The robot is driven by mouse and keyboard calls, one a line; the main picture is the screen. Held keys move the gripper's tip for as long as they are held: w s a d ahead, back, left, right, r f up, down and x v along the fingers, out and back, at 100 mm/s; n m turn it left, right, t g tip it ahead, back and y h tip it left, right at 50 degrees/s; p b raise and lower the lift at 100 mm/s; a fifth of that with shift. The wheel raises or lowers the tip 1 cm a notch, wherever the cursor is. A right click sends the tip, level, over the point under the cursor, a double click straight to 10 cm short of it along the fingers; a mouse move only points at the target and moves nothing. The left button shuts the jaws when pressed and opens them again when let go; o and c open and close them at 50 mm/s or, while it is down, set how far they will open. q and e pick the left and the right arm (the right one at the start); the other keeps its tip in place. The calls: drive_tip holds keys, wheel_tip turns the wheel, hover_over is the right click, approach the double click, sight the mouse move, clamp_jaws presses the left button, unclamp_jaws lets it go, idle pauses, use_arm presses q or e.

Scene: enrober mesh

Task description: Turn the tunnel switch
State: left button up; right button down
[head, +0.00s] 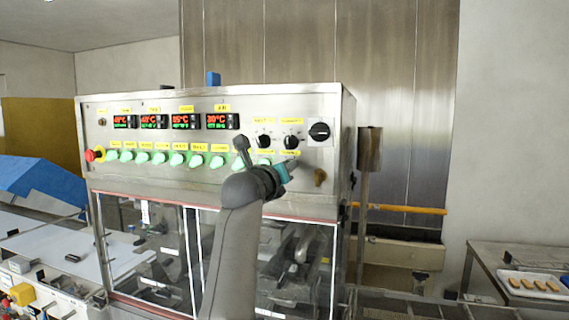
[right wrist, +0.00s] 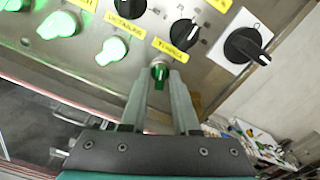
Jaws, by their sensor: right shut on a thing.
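The tunnel switch (right wrist: 159,73) is a small green knob below a yellow label (right wrist: 175,50) in the right wrist view. It looks darker than the brightly lit green switches to its left. My right gripper (right wrist: 160,80) has its two grey fingers on either side of the knob, shut on it. In the head view my right gripper (head: 292,164) is at the right end of the row of green switches on the steel panel (head: 200,99), and it hides the tunnel switch there. My left gripper is not in view.
Lit green switches (head: 177,159) line the panel, with a red emergency stop (head: 93,156) at the left end. Black knobs (head: 263,140) and a larger black rotary switch (head: 319,131) sit above and right. Clear guard windows are below. A tray of bars (head: 535,286) stands far right.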

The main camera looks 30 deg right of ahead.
drive_tip(key=shift+n+p, duration=0.3)
drive_tip(key=shift+n, duration=0.3)
drive_tip(key=c, duration=0.9)
unclamp_jaws()
drive_tip(key=shift+a, duration=0.1)
